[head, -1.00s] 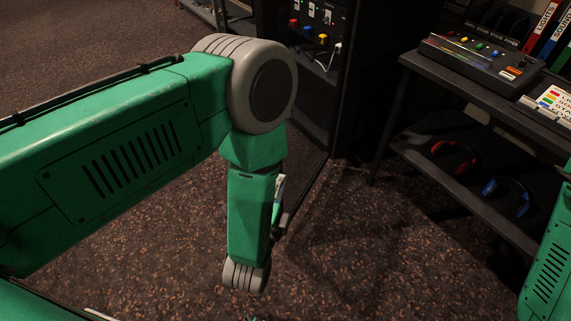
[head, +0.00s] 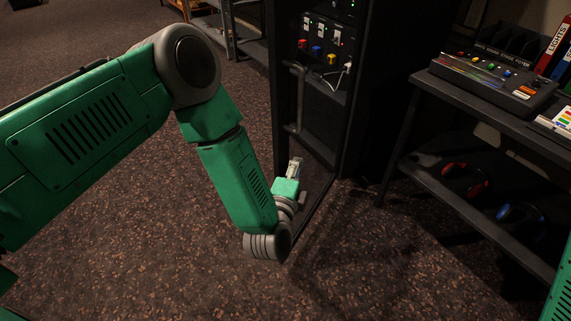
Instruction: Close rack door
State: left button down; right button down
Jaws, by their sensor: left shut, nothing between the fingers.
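The dark rack (head: 377,75) stands upright at the top centre. Its door (head: 276,95) stands open, swung out from the rack, with a dark frame and a see-through panel. A grey vertical handle (head: 296,98) is on the door near its free edge. My left gripper (head: 296,163) is low, below the handle and close to the door panel. Its fingers are shut and empty, pointing up and away. I cannot tell whether it touches the door. My wrist hides part of the door's lower edge. My right gripper is out of view.
Inside the rack are switches and red, blue and yellow knobs (head: 317,50), with a white cable. On the right, a dark desk (head: 420,95) bears a mixer (head: 495,80); red headphones (head: 466,182) and blue headphones (head: 520,213) lie on its lower shelf. The carpet in front is clear.

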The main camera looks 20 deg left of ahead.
aim_at(283, 162)
pick_arm(q)
jog(key=a, duration=0.3)
jog(key=shift+w+a+f, duration=0.1)
jog(key=shift+w+a, duration=0.1)
jog(key=shift+a, duration=0.15)
jog(key=shift+d, duration=0.25)
